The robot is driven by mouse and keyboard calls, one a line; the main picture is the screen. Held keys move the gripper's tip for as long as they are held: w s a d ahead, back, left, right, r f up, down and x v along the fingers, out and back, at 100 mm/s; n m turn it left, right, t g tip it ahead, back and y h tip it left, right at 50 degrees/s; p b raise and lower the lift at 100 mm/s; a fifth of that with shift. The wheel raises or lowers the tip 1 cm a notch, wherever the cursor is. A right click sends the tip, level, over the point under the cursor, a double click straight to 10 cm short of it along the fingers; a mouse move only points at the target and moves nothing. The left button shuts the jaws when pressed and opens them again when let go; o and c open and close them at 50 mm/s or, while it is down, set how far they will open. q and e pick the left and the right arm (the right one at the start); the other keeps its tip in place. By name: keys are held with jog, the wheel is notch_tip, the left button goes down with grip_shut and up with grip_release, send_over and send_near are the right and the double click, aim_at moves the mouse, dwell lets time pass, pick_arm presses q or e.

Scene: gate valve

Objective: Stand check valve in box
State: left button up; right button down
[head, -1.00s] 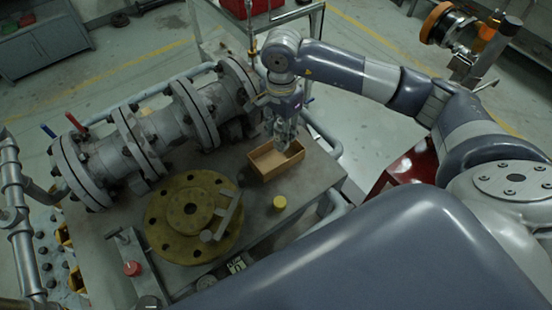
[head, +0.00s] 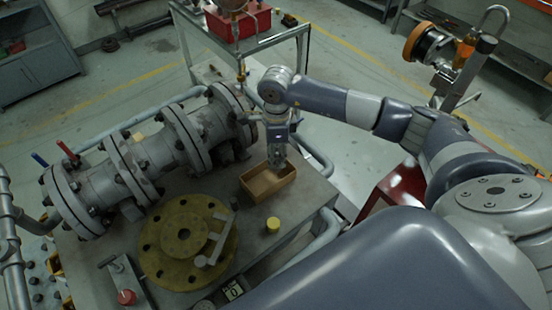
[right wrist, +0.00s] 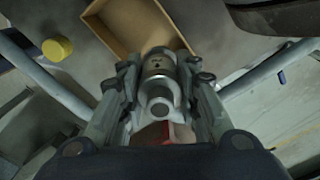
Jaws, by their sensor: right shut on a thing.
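My right gripper (head: 277,160) reaches down over the open wooden box (head: 262,193) on the workbench in the head view. In the right wrist view the right gripper (right wrist: 160,95) is shut on the check valve (right wrist: 158,68), a grey metal cylinder with a narrower end toward the camera. The valve's far end overlaps the near edge of the box (right wrist: 110,22) in that view. I cannot tell whether it touches the box floor. In the head view the valve is mostly hidden by the fingers. My left gripper is not in view.
A yellow cap (head: 273,224) stands on the bench near the box; it also shows in the right wrist view (right wrist: 57,48). A large yellow flange (head: 185,262) lies left of it. A grey flanged pipe (head: 150,160) runs along the back. Bare bench (head: 312,190) lies right of the box.

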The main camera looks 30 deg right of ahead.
notch_tip(320, 180, down, 3)
jog(key=shift+f+p, duration=0.1)
jog(key=shift+p, duration=0.3)
jog(key=shift+f+b, duration=0.2)
jog(key=shift+b, duration=0.1)
jog(key=c, duration=1.2)
grip_release()
jog(key=shift+r, duration=0.1)
jog(key=shift+r, duration=0.4)
notch_tip(320, 180, up, 11)
jog(key=b, duration=0.2)
jog(key=shift+f+b, duration=0.15)
jog(key=shift+b, duration=0.25)
jog(key=shift+r, duration=0.4)
